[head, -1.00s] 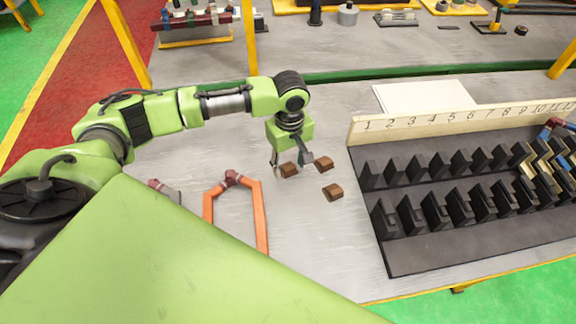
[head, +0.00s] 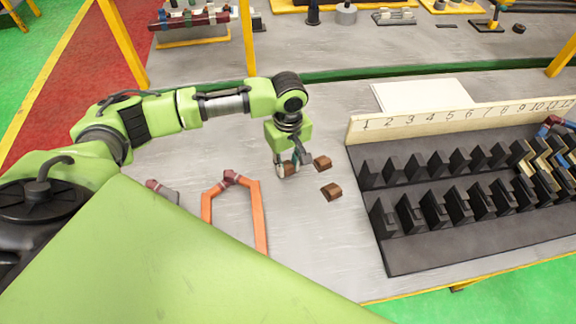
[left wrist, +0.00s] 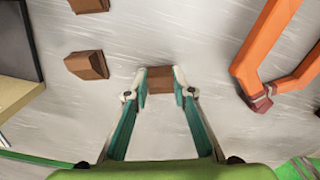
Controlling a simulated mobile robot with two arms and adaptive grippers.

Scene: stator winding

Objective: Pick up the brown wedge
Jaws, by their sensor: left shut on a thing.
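Three brown wedges are on the grey table. One brown wedge (left wrist: 160,80) is between the fingertips of my left gripper (left wrist: 160,84) in the left wrist view. My left gripper (head: 289,168) is shut on it at table level in the head view, where its fingers partly hide this wedge. A second wedge (head: 322,162) lies just right of the gripper, and also shows in the left wrist view (left wrist: 87,65). A third wedge (head: 331,192) lies nearer the front, also seen in the left wrist view (left wrist: 89,5). My right gripper is not in view.
An orange coil (head: 262,215) and a grey coil (head: 164,190) lie to the left. A dark slotted stator block (head: 420,255) with a numbered wooden strip (head: 400,127) stands to the right. A white sheet (head: 425,95) lies behind it. The table between wedges and block is clear.

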